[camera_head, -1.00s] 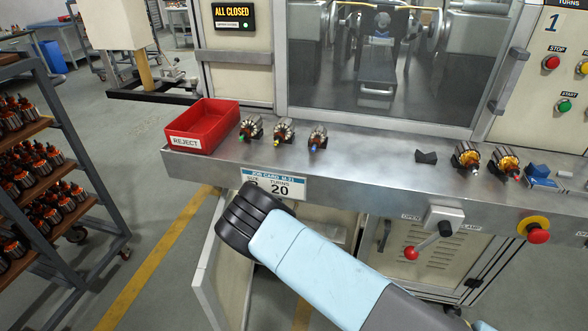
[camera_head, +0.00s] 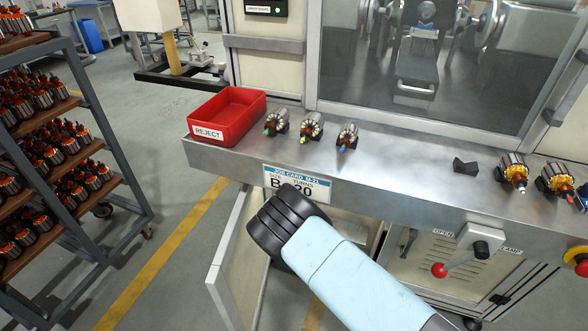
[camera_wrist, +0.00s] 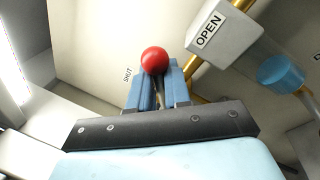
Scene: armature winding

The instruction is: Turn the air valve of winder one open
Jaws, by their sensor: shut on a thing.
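In the wrist view my gripper (camera_wrist: 154,88) has its two blue fingers closed together at a red ball knob (camera_wrist: 154,60), which I take to be the end of the air valve's handle. The knob stands at the fingertips; the rest of the handle is mostly hidden by the fingers. An OPEN label (camera_wrist: 209,30) is on a grey box to the right. In the head view my gripper is hidden behind my arm, low at the open cabinet under the bench.
Brass pipe (camera_wrist: 197,68) and a blue cylinder (camera_wrist: 281,73) lie right of my fingers. In the head view an open cabinet door (camera_head: 238,258) stands left of my arm. The bench (camera_head: 400,170) holds a red reject bin (camera_head: 228,118). A rack (camera_head: 100,165) stands left.

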